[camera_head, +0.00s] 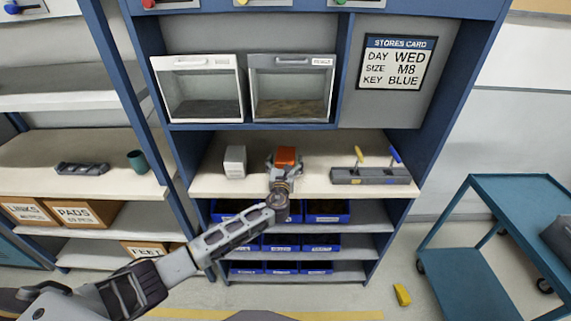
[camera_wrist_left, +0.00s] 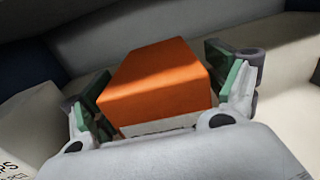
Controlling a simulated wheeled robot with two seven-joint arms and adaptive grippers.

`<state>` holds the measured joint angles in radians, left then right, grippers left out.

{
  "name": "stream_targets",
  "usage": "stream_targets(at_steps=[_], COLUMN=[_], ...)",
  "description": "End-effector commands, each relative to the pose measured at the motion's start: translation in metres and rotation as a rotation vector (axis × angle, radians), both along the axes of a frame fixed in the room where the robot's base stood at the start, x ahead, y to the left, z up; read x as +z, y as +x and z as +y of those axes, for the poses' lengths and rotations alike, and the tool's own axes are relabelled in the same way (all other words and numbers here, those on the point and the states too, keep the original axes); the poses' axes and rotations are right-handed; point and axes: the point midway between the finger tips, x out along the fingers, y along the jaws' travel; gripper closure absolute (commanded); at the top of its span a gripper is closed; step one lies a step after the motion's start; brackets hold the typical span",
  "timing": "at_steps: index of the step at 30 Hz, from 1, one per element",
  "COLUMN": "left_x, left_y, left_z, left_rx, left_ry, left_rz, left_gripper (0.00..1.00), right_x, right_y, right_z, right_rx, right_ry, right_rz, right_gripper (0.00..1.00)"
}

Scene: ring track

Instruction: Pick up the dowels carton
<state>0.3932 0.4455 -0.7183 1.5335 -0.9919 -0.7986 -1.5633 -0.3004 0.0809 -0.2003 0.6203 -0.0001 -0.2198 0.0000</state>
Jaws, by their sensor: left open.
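An orange-topped carton (camera_head: 286,155) with a pale lower part stands on the wooden shelf of the blue unit. I cannot read a label on it, so I cannot tell if it is the dowels carton. My left gripper (camera_head: 284,165) is open right at this carton. In the left wrist view the orange carton (camera_wrist_left: 155,80) lies between the two green-padded fingers of the left gripper (camera_wrist_left: 165,88), with no clear grip on it. A white-grey carton (camera_head: 235,161) stands to the left on the same shelf. My right gripper is not in view.
A grey holder (camera_head: 370,176) with a yellow-handled and a blue-handled tool lies to the right on the shelf. Blue bins (camera_head: 327,211) sit below. Two clear-fronted bins (camera_head: 291,88) are above. A teal cart (camera_head: 470,240) stands at right, a yellow block (camera_head: 402,294) on the floor.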

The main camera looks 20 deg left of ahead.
Motion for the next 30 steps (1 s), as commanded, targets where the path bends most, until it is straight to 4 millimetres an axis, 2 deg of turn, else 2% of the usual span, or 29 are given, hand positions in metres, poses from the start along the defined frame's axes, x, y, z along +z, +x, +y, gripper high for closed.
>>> stream_targets(at_steps=[6,20,30], left_x=[0.0000,-0.0004,-0.0006], left_y=[0.0093,0.0095,0.0093], left_z=[0.0014,0.0016,0.0017], left_rx=[0.000,0.000,0.000], left_ry=[0.000,0.000,0.000], left_rz=[0.000,0.001,0.001], left_gripper=[0.12,0.12,0.55], right_x=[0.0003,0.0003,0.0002], right_y=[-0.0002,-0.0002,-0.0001], right_z=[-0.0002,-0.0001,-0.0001], right_rx=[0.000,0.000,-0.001], right_ry=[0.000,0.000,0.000], right_rz=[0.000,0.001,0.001], right_gripper=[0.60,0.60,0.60])
